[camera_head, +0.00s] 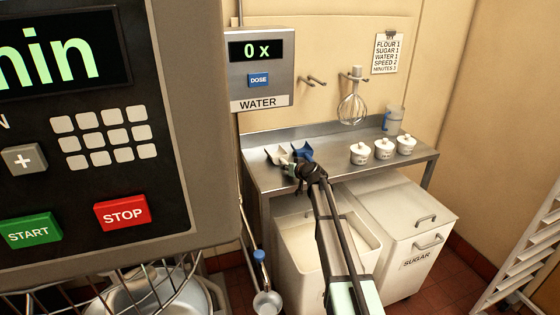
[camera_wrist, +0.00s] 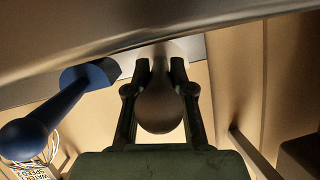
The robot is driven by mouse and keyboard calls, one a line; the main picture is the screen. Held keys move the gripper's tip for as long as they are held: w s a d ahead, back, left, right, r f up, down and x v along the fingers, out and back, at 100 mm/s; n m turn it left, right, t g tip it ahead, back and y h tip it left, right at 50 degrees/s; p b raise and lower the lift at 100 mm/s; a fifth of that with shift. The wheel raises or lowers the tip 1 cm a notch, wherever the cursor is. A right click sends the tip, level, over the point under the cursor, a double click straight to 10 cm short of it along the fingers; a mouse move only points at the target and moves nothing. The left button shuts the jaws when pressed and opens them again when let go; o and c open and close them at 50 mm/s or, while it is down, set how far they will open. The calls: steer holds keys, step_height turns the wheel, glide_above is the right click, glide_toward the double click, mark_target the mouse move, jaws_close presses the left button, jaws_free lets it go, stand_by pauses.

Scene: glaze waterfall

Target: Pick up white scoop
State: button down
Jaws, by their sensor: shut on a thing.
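The white scoop (camera_head: 277,157) is on the steel table at its left end, left of a blue scoop (camera_head: 303,151). My gripper (camera_head: 292,168) is at the scoops, with the arm reaching over the table's front edge. In the wrist view my gripper (camera_wrist: 160,68) has its two fingers on either side of a shadowed handle with a rounded end (camera_wrist: 160,108), the white scoop's handle, and is shut on it. The blue scoop's handle (camera_wrist: 58,108) lies to the left, apart from the fingers. Whether the white scoop touches the table cannot be told.
The steel table (camera_head: 340,160) bears several white lidded pots (camera_head: 383,149) and a clear jug (camera_head: 394,120). A whisk (camera_head: 352,108) hangs above. An open bin (camera_head: 290,235) and a closed sugar bin (camera_head: 410,215) stand below. The mixer panel (camera_head: 120,170) fills the left.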

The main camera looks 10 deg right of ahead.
step_height(320, 180, up, 20)
steer(key=b, duration=0.3)
stand_by(0.5)
stand_by(0.4)
